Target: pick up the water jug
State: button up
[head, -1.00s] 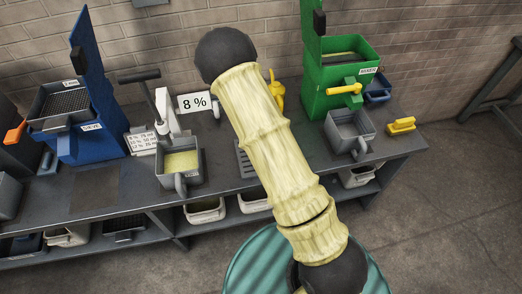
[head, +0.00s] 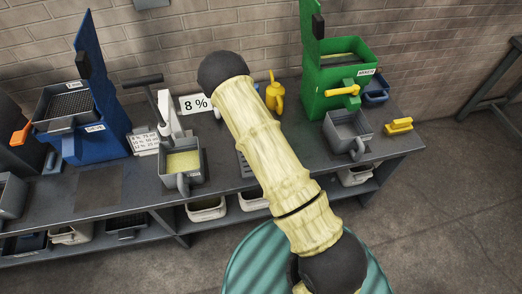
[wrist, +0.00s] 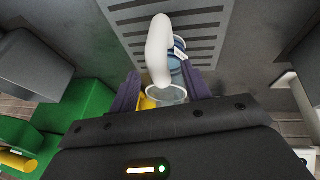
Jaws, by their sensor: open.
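The water jug (wrist: 176,72) shows in the wrist view as a clear, bluish vessel with a thick white handle (wrist: 158,48). My gripper (wrist: 161,78) is open, with one dark finger on each side of the jug and its handle. I cannot tell whether either finger touches it. In the head view the jug and my gripper are hidden behind my arm.
A slotted grate (wrist: 120,18) lies by the jug; part of it shows in the head view (head: 243,165).

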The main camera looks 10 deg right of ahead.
grip_shut()
jog(key=shift+w+r, duration=0.1)
jog(key=shift+r, duration=0.05)
dwell(0.4)
jog(key=shift+r+b, duration=0.8)
jog(key=shift+r, duration=0.05)
jog(key=shift+s+a+r+b, duration=0.3)
jog(key=shift+s+r+b, duration=0.2)
jog(key=shift+r+b, duration=0.15)
jog(key=s+a+b, duration=0.2)
jog(key=s+a, duration=0.1)
jog(key=s, duration=0.4)
jog(key=s+a+b, duration=0.3)
jog(key=s+a, duration=0.1)
jog(key=s, duration=0.4)
jog(key=shift+s+r, duration=0.15)
jog(key=shift+s, duration=0.1)
